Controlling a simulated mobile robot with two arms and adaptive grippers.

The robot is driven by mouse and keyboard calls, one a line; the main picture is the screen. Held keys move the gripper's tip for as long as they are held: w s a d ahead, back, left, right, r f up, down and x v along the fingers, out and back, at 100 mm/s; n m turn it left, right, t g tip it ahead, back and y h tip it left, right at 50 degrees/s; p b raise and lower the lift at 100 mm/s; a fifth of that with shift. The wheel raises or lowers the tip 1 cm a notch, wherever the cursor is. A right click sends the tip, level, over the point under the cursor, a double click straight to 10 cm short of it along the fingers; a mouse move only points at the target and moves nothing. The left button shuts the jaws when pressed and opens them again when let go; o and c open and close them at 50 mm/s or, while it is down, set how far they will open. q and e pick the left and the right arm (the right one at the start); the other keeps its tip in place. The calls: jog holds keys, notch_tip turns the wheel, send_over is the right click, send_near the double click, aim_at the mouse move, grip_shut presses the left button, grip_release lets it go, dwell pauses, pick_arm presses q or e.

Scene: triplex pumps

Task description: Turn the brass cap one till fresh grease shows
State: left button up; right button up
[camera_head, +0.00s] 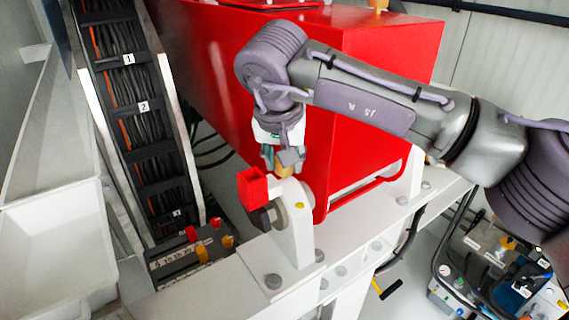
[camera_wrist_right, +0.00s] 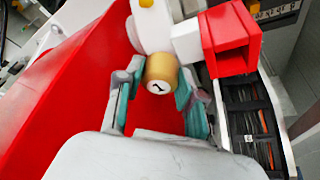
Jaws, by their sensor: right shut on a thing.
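The brass cap (camera_wrist_right: 161,70) sits between the fingers of my right gripper (camera_wrist_right: 158,88) in the right wrist view. Its pale end face carries a dark mark that looks like a 1. In the head view my right gripper (camera_head: 281,158) reaches down beside the red housing, and part of the brass cap (camera_head: 284,171) shows below its fingers, at the top of a white bracket (camera_head: 301,235). The fingers are shut on the cap from both sides. No grease can be made out. My left gripper is out of view.
A hollow red box (camera_head: 251,188) sticks out close to the gripper, left of the cap. The large red housing (camera_head: 350,50) stands behind. A cable ladder (camera_head: 140,105) runs at left. A cart with equipment (camera_head: 490,250) is at lower right.

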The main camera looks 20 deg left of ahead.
jog(key=shift+a+r+m+h, duration=0.1)
jog(key=shift+m+h, duration=0.8)
jog(key=shift+m, duration=1.3)
jog(key=o, duration=0.9)
jog(key=shift+c, duration=0.2)
jog(key=v, duration=1.2)
